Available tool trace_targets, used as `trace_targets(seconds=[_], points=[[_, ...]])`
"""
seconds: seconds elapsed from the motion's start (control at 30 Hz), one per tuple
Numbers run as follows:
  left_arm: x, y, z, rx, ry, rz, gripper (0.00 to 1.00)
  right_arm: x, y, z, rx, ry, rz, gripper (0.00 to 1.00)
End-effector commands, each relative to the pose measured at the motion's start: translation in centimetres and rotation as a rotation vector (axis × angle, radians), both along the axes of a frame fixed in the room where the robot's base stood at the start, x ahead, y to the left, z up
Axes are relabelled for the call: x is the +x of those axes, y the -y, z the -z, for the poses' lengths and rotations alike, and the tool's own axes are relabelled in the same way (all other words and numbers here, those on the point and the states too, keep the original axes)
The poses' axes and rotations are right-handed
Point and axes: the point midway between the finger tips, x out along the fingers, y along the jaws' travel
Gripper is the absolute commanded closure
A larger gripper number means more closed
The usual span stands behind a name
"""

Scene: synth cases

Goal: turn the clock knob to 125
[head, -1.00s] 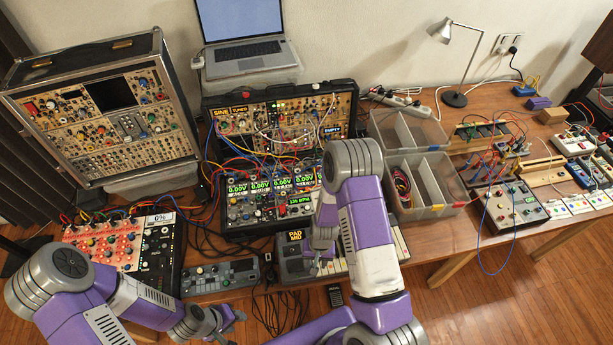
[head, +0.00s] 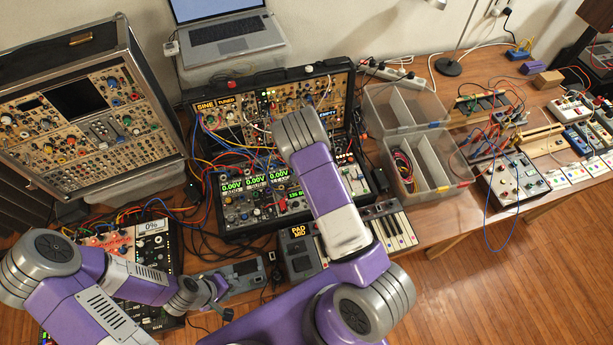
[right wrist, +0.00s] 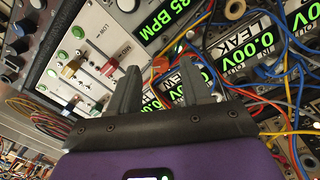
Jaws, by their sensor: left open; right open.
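The clock display (head: 297,193) glows green on the middle synth case (head: 225,235), partly hidden by my right arm in the head view. In the right wrist view the clock display (right wrist: 157,18) is cut by the top edge; its readable end looks like "85 BPM". I cannot make out the clock knob for certain. My right gripper (right wrist: 160,70) is open, with its two fingers spread over the panel close to the display; nothing shows held. In the head view it is hidden behind my arm. My left gripper (head: 222,296) is open and empty near the small grey device.
Coloured patch cables (right wrist: 285,90) cross the panel beside the right gripper. A mixer panel (right wrist: 100,50) with sliders lies to its left.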

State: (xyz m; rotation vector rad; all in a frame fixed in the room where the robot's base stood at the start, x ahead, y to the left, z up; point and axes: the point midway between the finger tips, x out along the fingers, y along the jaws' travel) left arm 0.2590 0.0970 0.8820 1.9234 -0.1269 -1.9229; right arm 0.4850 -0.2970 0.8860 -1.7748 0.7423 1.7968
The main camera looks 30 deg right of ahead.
Motion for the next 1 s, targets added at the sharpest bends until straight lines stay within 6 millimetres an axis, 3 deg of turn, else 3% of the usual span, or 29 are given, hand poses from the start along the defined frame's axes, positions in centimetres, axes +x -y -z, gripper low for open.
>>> trace_targets(seconds=[0.2, 0.47, 0.8, 1.0], points=[[0.1, 0.0, -0.1, 0.000, 0.001, 0.000, 0.57, 0.0, 0.1, 2.0, -0.001, 0.001, -0.001, 0.52], [0.0, 0.0, -0.1, 0.000, 0.001, 0.000, 0.57, 0.0, 0.1, 2.1, 0.000, 0.001, -0.001, 0.52], [0.0, 0.0, -0.1, 0.000, 0.001, 0.000, 0.57, 0.0, 0.0, 2.1, 0.001, 0.001, -0.001, 1.00], [0.0, 0.0, 0.0, 0.000, 0.001, 0.000, 0.57, 0.0, 0.0, 2.1, 0.001, 0.000, -0.009, 1.00]])
